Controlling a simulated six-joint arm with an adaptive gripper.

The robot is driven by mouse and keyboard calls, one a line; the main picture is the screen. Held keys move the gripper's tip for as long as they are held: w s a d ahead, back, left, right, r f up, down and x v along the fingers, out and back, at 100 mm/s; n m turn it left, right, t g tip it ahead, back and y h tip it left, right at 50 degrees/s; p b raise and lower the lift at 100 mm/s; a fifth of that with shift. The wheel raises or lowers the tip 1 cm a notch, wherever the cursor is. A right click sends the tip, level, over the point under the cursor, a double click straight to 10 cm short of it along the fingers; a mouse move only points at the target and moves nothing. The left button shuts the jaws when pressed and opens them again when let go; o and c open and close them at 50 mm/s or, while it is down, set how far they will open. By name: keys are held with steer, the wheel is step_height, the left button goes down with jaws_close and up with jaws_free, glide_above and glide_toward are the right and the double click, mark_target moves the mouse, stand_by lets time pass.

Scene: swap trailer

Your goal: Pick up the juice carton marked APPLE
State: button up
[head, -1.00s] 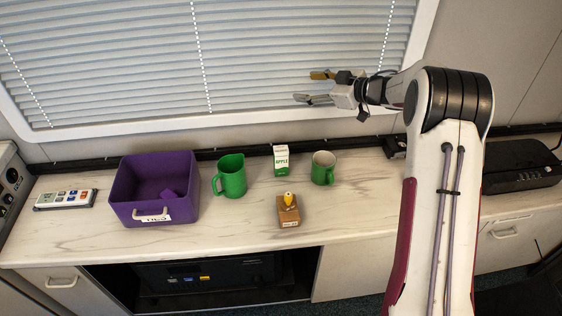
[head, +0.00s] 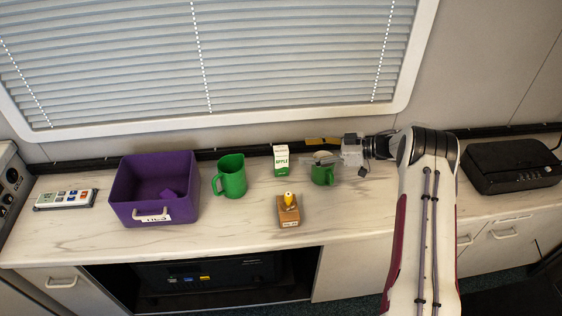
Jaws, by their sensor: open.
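The juice carton marked APPLE (head: 281,161) stands upright on the counter. It is white with green lettering and a green band at its base. My gripper (head: 303,151) is open and points left, just to the right of the carton. Its fingers are spread, one towards the wall and one towards the front. The nearer finger passes over the green mug (head: 322,176) and hides part of its rim. I cannot tell whether the fingertips touch the carton or the mug. Nothing shows between the fingers.
A green jug (head: 231,177) stands left of the carton, and a purple bin (head: 124,195) farther left. A wooden block with a yellow-and-white top (head: 288,211) sits in front. A black box (head: 513,166) is at the right. The counter's (head: 350,223) front right stretch is clear.

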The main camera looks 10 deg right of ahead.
mark_target(288, 151)
steer(key=shift+f, duration=0.1)
stand_by(0.3)
steer(key=shift+x, duration=1.25)
steer(key=shift+x, duration=2.6)
steer(key=shift+w, duration=0.1)
jaws_close()
